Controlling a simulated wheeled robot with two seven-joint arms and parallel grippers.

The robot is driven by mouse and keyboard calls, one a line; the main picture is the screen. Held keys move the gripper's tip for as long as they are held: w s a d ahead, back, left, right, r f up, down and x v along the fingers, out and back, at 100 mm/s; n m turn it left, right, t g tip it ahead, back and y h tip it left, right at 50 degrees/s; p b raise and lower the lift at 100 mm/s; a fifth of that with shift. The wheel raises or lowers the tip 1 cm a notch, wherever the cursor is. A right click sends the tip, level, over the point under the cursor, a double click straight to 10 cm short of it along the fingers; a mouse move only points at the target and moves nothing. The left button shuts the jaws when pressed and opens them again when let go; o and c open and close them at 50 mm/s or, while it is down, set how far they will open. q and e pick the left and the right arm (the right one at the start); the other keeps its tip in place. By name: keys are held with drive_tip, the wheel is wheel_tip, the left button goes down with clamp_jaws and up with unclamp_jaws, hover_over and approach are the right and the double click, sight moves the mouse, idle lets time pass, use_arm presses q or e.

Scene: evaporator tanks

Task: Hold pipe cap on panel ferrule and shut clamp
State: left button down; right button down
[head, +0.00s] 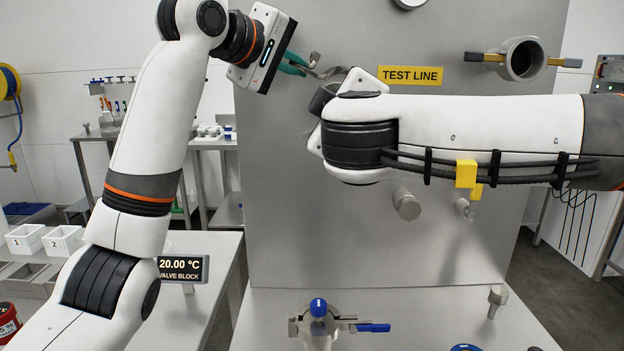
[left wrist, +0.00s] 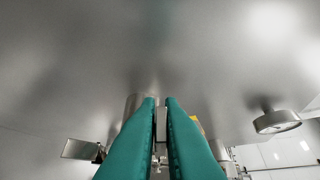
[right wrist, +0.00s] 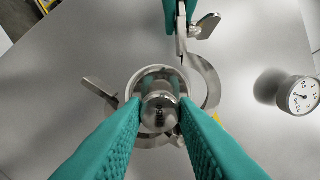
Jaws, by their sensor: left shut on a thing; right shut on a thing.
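In the right wrist view my right gripper (right wrist: 160,118) is shut on the rounded steel pipe cap (right wrist: 160,98), in front of the panel. The ferrule behind the cap is largely hidden. The steel clamp (right wrist: 207,78) is around this spot, its right half curved out and apart from the cap's rim. In the right wrist view the teal fingers of my left gripper (right wrist: 180,22) are shut on the clamp's upper end. In the head view my left gripper (head: 308,68) reaches the clamp (head: 332,73) from the upper left. My right arm hides my right gripper there.
The grey panel (head: 290,200) bears a TEST LINE label (head: 410,76), an open pipe port (head: 522,60) at right and a round steel stub (head: 407,204) below. A gauge (right wrist: 300,95) lies right of the cap. A valve block (head: 318,322) with blue handles stands low in front.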

use_arm(q)
drive_tip(key=shift+a+f+n+h, duration=0.25)
drive_tip(key=shift+f+n+h, duration=0.3)
drive_tip(key=shift+f, duration=0.35)
drive_tip(key=shift+f, duration=0.1)
drive_tip(key=shift+a+f+n+t+h, duration=0.25)
drive_tip(key=shift+f+n+t+h, duration=0.3)
drive_tip(key=shift+f, duration=0.5)
drive_tip(key=shift+f+n+t, duration=0.35)
drive_tip(key=shift+f+n, duration=0.15)
drive_tip(key=shift+f, duration=0.2)
drive_tip(key=c, duration=1.5)
unclamp_jaws()
drive_tip(key=shift+s, duration=0.1)
